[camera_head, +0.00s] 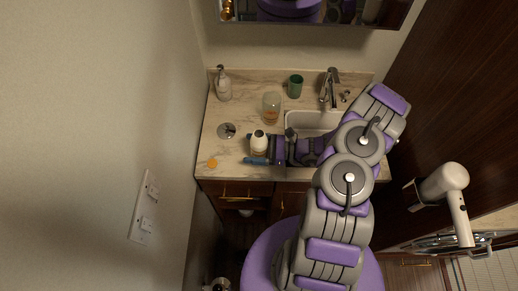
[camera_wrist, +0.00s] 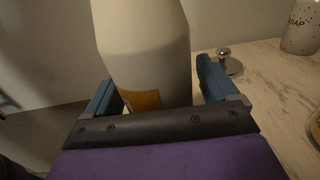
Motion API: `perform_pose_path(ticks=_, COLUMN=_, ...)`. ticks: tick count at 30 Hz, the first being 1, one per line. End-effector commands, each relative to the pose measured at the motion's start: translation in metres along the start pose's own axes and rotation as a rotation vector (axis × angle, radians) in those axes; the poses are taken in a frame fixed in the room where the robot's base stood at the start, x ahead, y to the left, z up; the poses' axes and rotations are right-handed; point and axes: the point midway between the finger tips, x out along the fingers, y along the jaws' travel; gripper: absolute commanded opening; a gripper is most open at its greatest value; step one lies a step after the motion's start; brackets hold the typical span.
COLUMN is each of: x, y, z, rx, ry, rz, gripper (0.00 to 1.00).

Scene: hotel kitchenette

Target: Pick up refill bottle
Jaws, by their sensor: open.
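The refill bottle, a white bottle with an orange label, stands on the marble counter in the head view (camera_head: 259,141). It also fills the upper middle of the wrist view (camera_wrist: 145,45), where its top is cut off. My gripper (camera_head: 257,149) reaches in from the right. Its blue fingers are open, one on each side of the bottle, as the wrist view also shows (camera_wrist: 158,88). The bottle stands between the fingers, with a gap visible at the right finger. Whether the left finger touches it I cannot tell.
A soap dispenser (camera_head: 223,84), a glass with amber contents (camera_head: 271,107) and a green cup (camera_head: 295,86) stand at the back. A round metal fitting (camera_head: 226,131) and an orange disc (camera_head: 212,163) are to the left. The sink (camera_head: 308,121) is partly behind my arm.

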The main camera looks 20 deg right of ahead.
Motion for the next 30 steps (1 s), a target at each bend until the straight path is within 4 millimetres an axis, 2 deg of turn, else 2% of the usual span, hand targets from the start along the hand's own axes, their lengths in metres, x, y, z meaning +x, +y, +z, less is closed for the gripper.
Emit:
perform_pose_path(ticks=6, x=-0.0005, y=-0.0005, z=0.0004, rx=0.000, ry=-0.001, rz=-0.001, gripper=0.86)
perform_pose_path(ticks=24, x=-0.0004, y=-0.0004, z=0.0004, rx=0.000, ry=-0.001, rz=-0.001, gripper=0.29)
perform_pose_path(ticks=30, x=-0.0003, y=-0.0004, z=0.0005, rx=0.000, ry=-0.002, rz=-0.001, gripper=0.29)
